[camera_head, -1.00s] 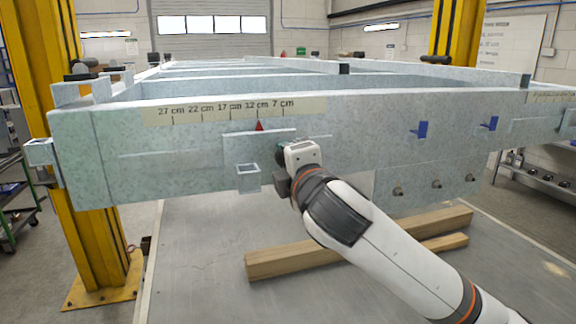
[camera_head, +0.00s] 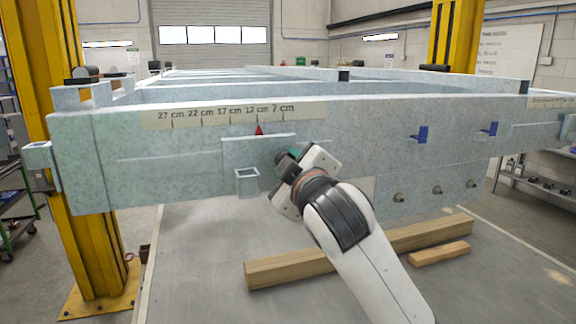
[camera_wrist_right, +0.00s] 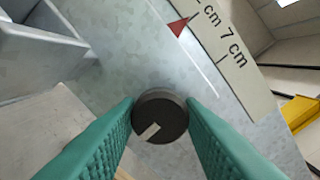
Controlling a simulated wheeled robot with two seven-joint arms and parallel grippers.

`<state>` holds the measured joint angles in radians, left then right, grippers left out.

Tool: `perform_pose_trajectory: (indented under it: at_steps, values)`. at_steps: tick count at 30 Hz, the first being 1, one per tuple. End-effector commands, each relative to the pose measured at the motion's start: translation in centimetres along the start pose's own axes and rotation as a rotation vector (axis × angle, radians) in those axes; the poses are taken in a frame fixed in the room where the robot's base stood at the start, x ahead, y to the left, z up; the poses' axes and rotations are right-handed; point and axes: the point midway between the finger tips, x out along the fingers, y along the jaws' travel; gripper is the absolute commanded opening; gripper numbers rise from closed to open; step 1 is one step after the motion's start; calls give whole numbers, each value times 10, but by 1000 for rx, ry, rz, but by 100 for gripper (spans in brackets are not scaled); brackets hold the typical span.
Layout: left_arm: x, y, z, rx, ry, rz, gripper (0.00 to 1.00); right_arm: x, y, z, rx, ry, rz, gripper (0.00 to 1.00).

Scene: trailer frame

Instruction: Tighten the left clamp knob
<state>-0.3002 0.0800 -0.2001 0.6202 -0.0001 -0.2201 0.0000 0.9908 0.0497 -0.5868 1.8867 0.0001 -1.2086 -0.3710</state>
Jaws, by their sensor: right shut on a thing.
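A dark round clamp knob (camera_wrist_right: 165,108) with a pale mark on its face sits against the galvanized frame beam in the right wrist view. My right gripper (camera_wrist_right: 160,122) has its two green ribbed fingers on either side of the knob and is shut on it. In the head view my right gripper (camera_head: 290,158) is at the beam's front face, tilted, and it hides the knob. A red pointer (camera_head: 259,130) stands just left of and above the gripper, near the 12 cm mark of the scale (camera_head: 235,112). My left gripper is not in view.
A square bracket socket (camera_head: 247,182) hangs left of the gripper. Blue tabs (camera_head: 421,134) and several bolts (camera_head: 437,190) stick out of the beam to the right. Wooden blocks (camera_head: 290,269) lie on the surface below. Yellow posts (camera_head: 90,230) flank the frame.

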Motion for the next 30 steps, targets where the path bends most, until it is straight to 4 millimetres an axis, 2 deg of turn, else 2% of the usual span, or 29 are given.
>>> perform_pose_trajectory:
  at_steps: [9, 23, 24, 28, 30]
  values:
    - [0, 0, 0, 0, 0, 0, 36, 0, 2, 0, 97, 1, 5, 11]
    - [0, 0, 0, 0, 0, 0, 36, 0, 3, -1, 110, 3, 6, 11]
    - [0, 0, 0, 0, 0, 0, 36, 0, 3, -1, 110, 3, 6, 36]
    - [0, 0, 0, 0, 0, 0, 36, 0, 2, -1, 109, 2, 5, 56]
    - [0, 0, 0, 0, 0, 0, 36, 0, 2, 0, 109, 2, 4, 56]
